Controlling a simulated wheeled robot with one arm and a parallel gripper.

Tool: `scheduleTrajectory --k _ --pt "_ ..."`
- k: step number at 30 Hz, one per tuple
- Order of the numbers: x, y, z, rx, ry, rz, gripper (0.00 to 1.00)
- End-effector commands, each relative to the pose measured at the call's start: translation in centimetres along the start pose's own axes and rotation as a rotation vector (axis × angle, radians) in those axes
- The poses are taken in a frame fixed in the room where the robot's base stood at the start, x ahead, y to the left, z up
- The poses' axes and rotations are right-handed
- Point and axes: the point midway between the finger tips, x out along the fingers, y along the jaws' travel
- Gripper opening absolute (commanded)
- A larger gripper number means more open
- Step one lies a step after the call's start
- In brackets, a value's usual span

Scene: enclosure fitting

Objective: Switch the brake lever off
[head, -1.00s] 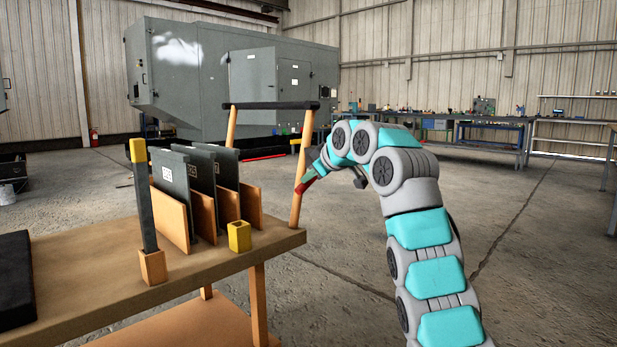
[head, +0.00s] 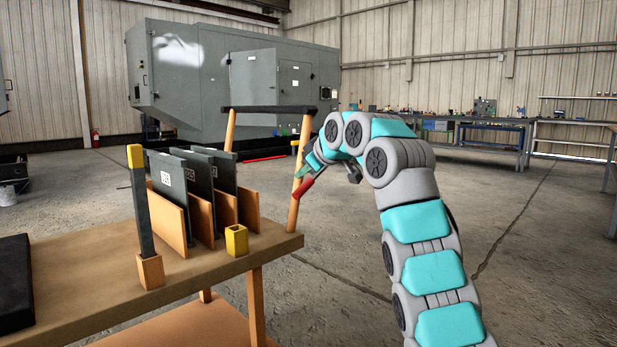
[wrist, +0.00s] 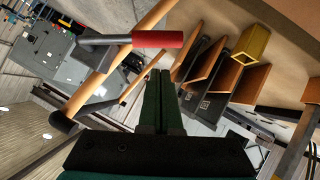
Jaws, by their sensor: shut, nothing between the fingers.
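The brake lever has a red grip (head: 302,187) and sits at the handle post of the wooden cart (head: 213,255). In the wrist view its red grip (wrist: 158,39) lies across the picture, on a dark arm joined to the wooden post. My gripper (head: 310,162) is beside this post, close above the red grip in the head view. In the wrist view my gripper's dark green fingers (wrist: 161,73) are together, with their tips just below the right part of the grip. I cannot tell whether they touch it.
The cart carries upright dark panels (head: 170,176) in wooden slots, a yellow-topped post (head: 140,205), a yellow socket (head: 237,240) and a black slab (head: 14,279). A dark push bar (head: 268,110) tops the cart's posts. Open floor lies to the right.

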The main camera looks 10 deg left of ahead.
Motion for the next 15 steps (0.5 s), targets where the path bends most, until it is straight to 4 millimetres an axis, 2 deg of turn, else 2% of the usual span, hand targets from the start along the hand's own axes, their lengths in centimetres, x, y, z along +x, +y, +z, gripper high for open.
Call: scheduleTrajectory --k 1,8,15 --pt "-0.6 -0.1 -0.7 -0.002 0.002 0.001 0.0" --pt "-3.1 -0.2 -0.4 -0.003 0.005 0.003 0.0" --pt "-7.2 -0.4 -0.6 -0.004 0.005 0.004 0.0"
